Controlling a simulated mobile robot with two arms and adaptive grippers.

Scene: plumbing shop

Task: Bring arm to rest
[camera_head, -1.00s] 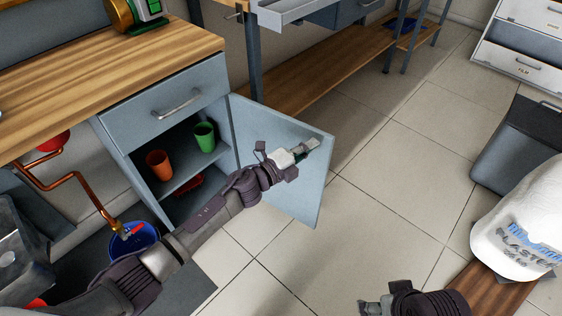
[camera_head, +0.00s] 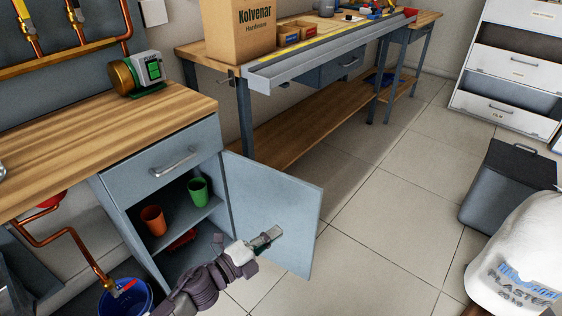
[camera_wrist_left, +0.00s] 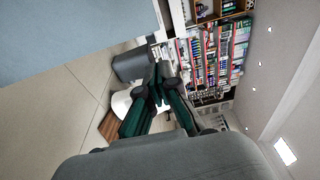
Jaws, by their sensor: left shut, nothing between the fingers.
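My left gripper (camera_head: 267,238) is shut and empty in the head view. It is in front of the open door (camera_head: 272,210) of the grey cabinet (camera_head: 165,158); I cannot tell whether it touches the door. In the left wrist view the closed fingers (camera_wrist_left: 158,88) point toward the far side of the shop. My right gripper is not in view.
An orange cup (camera_head: 153,220) and a green cup (camera_head: 199,191) stand inside the cabinet. A blue bucket (camera_head: 127,299) is at lower left. A dark bin (camera_head: 508,185) and a white plaster sack (camera_head: 520,255) are at right. The tiled floor (camera_head: 385,225) between is clear.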

